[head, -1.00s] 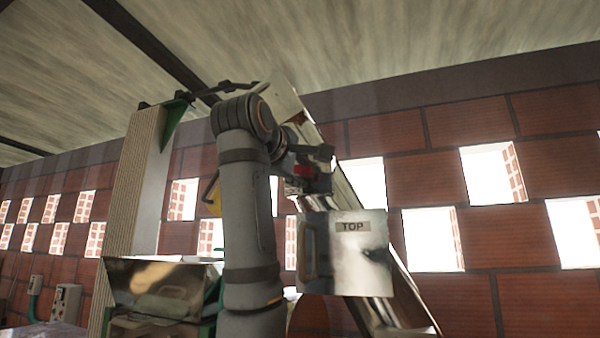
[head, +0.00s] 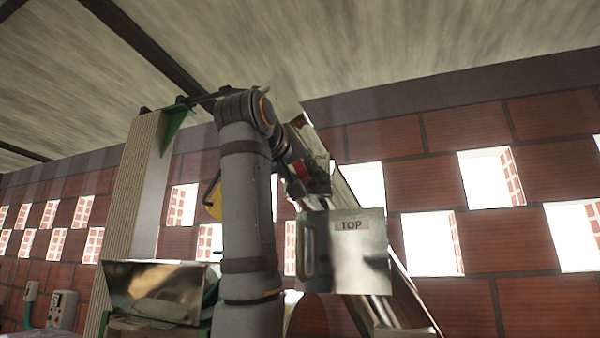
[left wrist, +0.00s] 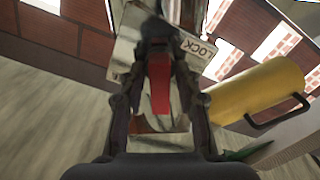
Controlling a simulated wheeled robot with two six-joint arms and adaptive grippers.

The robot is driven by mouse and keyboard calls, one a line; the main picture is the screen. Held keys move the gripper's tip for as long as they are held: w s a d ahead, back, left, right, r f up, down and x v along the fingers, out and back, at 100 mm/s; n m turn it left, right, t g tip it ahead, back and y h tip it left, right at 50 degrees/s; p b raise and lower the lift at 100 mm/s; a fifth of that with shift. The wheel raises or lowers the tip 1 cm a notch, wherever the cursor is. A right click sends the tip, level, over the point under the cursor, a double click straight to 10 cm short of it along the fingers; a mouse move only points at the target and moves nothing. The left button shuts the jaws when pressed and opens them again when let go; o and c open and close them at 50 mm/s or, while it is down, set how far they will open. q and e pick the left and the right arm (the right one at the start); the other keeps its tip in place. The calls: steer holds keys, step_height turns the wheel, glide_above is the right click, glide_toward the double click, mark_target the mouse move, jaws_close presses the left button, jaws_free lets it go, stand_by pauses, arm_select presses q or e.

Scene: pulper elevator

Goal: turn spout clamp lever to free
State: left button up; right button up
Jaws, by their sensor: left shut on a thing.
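The red lever (left wrist: 159,85) stands between the fingers of my left gripper (left wrist: 158,50) in the left wrist view. The fingers are shut on it, one along each side. Behind the lever is a shiny metal surface with a label reading LOCK (left wrist: 201,47). In the head view my left gripper (head: 316,186) is at the metal spout, above the plate marked TOP (head: 362,262). A bit of red (head: 303,175) shows there, partly covered by the gripper. My right gripper is not in view.
A yellow cylinder with a dark handle (left wrist: 258,90) is close to the right of my gripper in the left wrist view. A ribbed column (head: 127,195) and a shiny metal box (head: 150,288) stand left of my arm. A brick wall with openings is behind.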

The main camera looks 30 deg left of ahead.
arm_select(q)
steer(key=m, duration=0.4)
steer(key=shift+d+m, duration=0.1)
steer(key=shift+m, duration=0.5)
steer(key=o, duration=0.9)
steer(key=v, duration=1.2)
